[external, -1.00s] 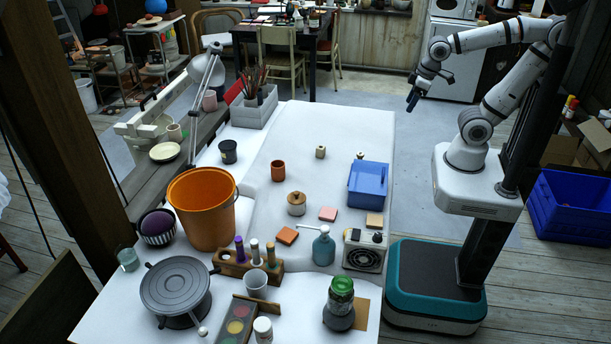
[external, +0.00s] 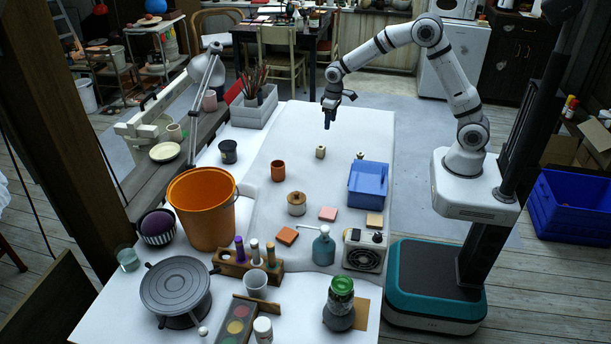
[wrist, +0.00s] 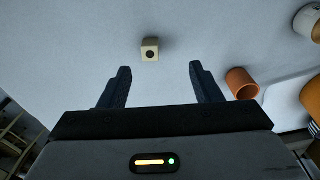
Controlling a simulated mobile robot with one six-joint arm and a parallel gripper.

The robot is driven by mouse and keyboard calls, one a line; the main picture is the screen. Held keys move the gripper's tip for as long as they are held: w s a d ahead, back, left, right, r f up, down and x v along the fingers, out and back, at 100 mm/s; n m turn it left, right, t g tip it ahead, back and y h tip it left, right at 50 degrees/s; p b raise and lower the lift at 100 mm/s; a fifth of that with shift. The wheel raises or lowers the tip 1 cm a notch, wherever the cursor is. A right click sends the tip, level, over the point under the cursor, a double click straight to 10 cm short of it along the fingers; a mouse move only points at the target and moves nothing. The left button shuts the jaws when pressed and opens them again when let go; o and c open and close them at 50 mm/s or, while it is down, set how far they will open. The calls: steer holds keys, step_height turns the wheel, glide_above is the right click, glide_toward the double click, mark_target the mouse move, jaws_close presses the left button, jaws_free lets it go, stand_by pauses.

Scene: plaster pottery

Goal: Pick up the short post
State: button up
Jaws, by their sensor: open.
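The short post is most likely the small cream block (external: 320,152) standing on the white table beyond the blue bin. It has a dark round mark on its face in the wrist view (wrist: 150,49). My gripper (external: 328,122) hangs above the far part of the table, just beyond and above the block, pointing down. In the wrist view my gripper (wrist: 160,80) has its two dark fingers spread wide with nothing between them. The block shows ahead of the fingertips, between their lines and apart from them.
A terracotta cup (external: 278,171) stands left of the block; it also shows in the wrist view (wrist: 241,84). A lidded jar (external: 297,204) and a blue bin (external: 368,186) stand nearer. The table around the block is clear.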

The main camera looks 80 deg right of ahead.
glide_above(321, 147)
steer(key=shift+g, duration=0.3)
step_height(321, 147, down, 9)
steer(key=shift+s+a, duration=0.1)
step_height(321, 147, down, 8)
steer(key=shift+f+p, duration=0.1)
steer(key=shift+p, duration=0.9)
steer(key=c, duration=1.1)
